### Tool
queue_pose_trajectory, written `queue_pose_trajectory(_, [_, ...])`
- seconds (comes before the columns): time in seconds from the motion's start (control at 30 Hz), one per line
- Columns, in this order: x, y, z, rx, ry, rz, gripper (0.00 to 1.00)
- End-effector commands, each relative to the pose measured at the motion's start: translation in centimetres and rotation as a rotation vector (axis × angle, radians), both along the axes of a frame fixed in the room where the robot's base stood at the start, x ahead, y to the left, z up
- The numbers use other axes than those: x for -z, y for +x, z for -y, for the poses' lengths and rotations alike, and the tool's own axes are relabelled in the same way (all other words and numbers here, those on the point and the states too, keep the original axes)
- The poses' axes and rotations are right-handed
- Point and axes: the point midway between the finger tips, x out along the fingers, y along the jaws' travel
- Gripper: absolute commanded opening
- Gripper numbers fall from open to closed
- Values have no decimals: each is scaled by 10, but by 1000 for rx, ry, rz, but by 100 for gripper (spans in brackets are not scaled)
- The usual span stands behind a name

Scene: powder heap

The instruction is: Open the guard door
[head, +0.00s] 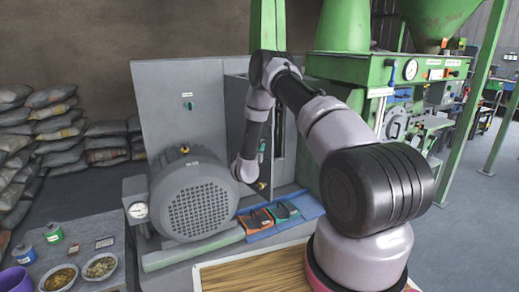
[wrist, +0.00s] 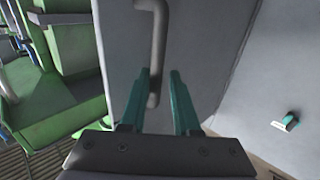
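The guard door is a plain grey panel (wrist: 120,45) filling the middle of the wrist view. A grey bar handle (wrist: 157,45) runs down it and bends at the top. My gripper (wrist: 164,75) has two teal fingers standing apart, one on each side of the handle's lower part. The handle lies close to the left finger, with a gap to the right finger. I cannot tell whether a finger touches it. In the head view my arm reaches to the grey housing (head: 160,88) behind the motor, and the gripper is mostly hidden.
A large grey motor (head: 200,200) stands left of my arm's end. A blue tray (head: 290,212) with small parts lies below it. A green machine frame (head: 365,72) rises at the right. Stacked sacks (head: 50,115) and a table with bowls (head: 95,268) are at the left.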

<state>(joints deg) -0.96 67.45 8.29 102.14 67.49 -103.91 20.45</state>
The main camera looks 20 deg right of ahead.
Motion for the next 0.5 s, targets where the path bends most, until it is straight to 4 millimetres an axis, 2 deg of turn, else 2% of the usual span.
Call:
queue_pose_trajectory(0.27, [2,-3,0,3,-1,-4,30])
queue_pose_trajectory(0.37, [2,-11,-5,1,-1,-5,30])
queue_pose_trajectory(0.5, [2,-33,-21,-2,-2,-7,30])
